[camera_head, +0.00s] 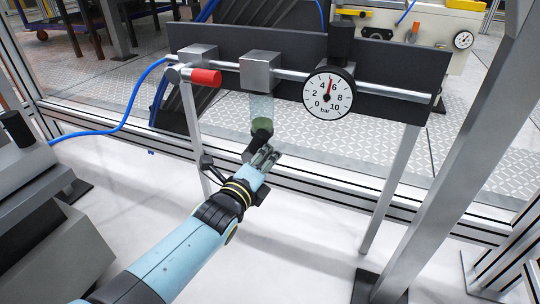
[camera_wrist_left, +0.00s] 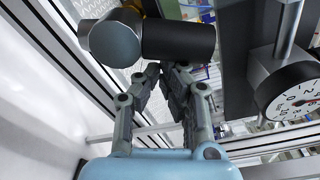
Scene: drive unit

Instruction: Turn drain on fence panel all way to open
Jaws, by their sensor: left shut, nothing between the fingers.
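The drain (camera_head: 258,141) is a dark fitting under the clear, greenish bowl (camera_head: 262,124) of the middle block (camera_head: 261,71) on the dark panel (camera_head: 224,47). In the left wrist view, a black cylinder (camera_wrist_left: 180,40) with a rounded grey end piece, apparently the drain, lies across the top. My left gripper (camera_head: 270,154) is shut and empty, just below and to the right of the drain. In the wrist view its fingertips (camera_wrist_left: 166,68) lie close under the black cylinder; I cannot tell whether they touch it. My right gripper is not in view.
A red-handled valve (camera_head: 206,77) sits left on the pipe. A round gauge (camera_head: 329,93) hangs right of the bowl and also shows in the wrist view (camera_wrist_left: 290,92). Panel legs, a blue hose (camera_head: 110,130) and fence rails surround the arm. Free floor lies in front.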

